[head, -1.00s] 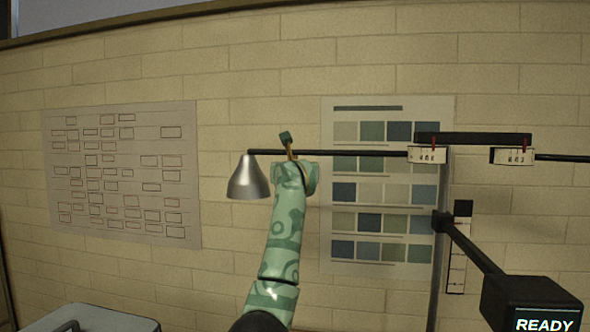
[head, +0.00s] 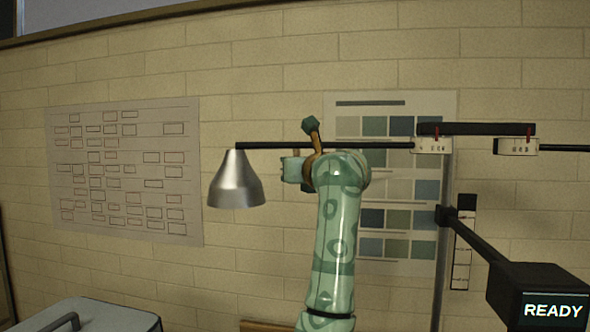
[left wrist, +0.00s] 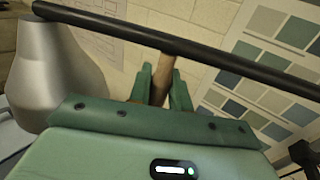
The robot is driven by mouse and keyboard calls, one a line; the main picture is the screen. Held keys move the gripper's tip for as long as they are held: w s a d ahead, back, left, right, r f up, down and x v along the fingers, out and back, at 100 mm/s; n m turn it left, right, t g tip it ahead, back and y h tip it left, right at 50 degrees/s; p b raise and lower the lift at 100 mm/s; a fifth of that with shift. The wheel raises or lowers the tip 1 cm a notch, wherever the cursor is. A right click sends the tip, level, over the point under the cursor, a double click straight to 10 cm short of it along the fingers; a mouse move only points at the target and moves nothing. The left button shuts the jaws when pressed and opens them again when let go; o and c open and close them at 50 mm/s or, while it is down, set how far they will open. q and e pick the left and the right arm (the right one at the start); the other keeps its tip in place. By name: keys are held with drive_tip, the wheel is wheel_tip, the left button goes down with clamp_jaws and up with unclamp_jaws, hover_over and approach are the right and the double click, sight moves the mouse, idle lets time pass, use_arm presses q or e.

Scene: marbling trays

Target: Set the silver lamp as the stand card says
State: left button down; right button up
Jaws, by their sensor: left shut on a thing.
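The silver lamp (head: 236,182) hangs shade-down from the left end of a thin black boom (head: 270,146). In the left wrist view the lamp (left wrist: 55,75) is at the left and the boom (left wrist: 200,52) crosses the top. A brown handle (left wrist: 160,82) stands at the boom. My left gripper (left wrist: 161,92) is shut on this handle, a finger on each side. In the head view my left arm hides part of the boom and of the gripper. My right gripper is in neither view. I cannot make out a stand card.
Two white drums with red pointers, left (head: 433,146) and right (head: 516,146), sit on the boom under a black bar (head: 476,129); their marks are unreadable. A black box (head: 541,304) reads READY. A wall chart (head: 125,170) and colour chart (head: 410,250) hang behind. A grey case (head: 95,318) is lower left.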

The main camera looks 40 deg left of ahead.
use_arm(q)
drive_tip(key=v, duration=0.4)
drive_tip(key=shift+s+d+b, duration=0.1)
drive_tip(key=shift+s+b, duration=0.2)
drive_tip(key=shift+b, duration=0.1)
drive_tip(key=c, duration=1.3)
unclamp_jaws()
drive_tip(key=b+v, duration=0.4)
drive_tip(key=v, duration=1.2)
drive_tip(key=shift+d+f, duration=0.1)
drive_tip(key=shift+d, duration=0.05)
